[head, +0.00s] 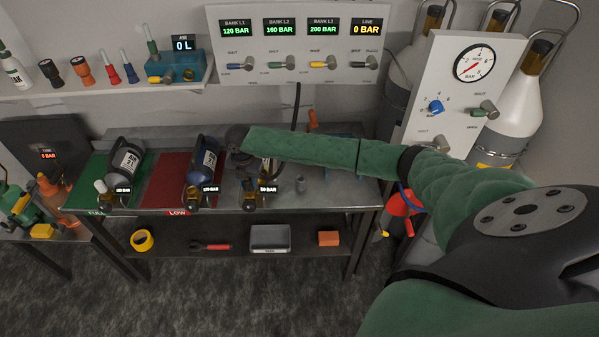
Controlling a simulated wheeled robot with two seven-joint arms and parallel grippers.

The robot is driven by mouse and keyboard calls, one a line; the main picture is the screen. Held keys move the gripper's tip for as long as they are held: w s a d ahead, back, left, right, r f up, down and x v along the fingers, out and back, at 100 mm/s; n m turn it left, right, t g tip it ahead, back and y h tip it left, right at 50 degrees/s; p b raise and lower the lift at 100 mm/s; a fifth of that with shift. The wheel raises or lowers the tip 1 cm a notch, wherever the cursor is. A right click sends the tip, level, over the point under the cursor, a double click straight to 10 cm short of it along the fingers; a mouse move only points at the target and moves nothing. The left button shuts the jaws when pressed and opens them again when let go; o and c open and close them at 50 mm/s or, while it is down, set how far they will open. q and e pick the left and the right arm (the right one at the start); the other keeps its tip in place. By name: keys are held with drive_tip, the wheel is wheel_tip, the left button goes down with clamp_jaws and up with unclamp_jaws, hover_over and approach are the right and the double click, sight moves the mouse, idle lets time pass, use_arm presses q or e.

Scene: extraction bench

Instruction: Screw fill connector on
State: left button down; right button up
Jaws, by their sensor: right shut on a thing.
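My right arm reaches in from the right, and its dark right gripper (238,139) is over the bench near the cylinder marked 50 BAR. It is shut, seemingly on the fill connector, which I cannot make out. The black fill hose (296,105) hangs from the panel and passes behind my forearm. The 50 BAR cylinder's brass valve (250,194) shows below the gripper; most of its body is hidden. Whether connector and valve touch is hidden. My left gripper is not in view.
A blue 120 BAR cylinder (203,160) lies on the red LOW mat (164,182), a dark cylinder (125,158) on the green mat (93,168). The gas panel (240,45) is above, a gauge panel (455,85) at right.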

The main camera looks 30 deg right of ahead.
drive_tip(key=shift+m, duration=0.6)
drive_tip(key=m, duration=0.5)
drive_tip(key=shift+m, duration=0.3)
drive_tip(key=o, duration=1.3)
drive_tip(key=shift+c, duration=0.2)
drive_tip(key=shift+r+b, duration=0.45)
drive_tip(key=shift+b, duration=0.15)
wheel_tip(320, 180, up, 6)
drive_tip(key=b, duration=0.2)
drive_tip(key=shift+f+b, duration=0.1)
drive_tip(key=shift+b, duration=0.3)
drive_tip(key=shift+r, duration=0.5)
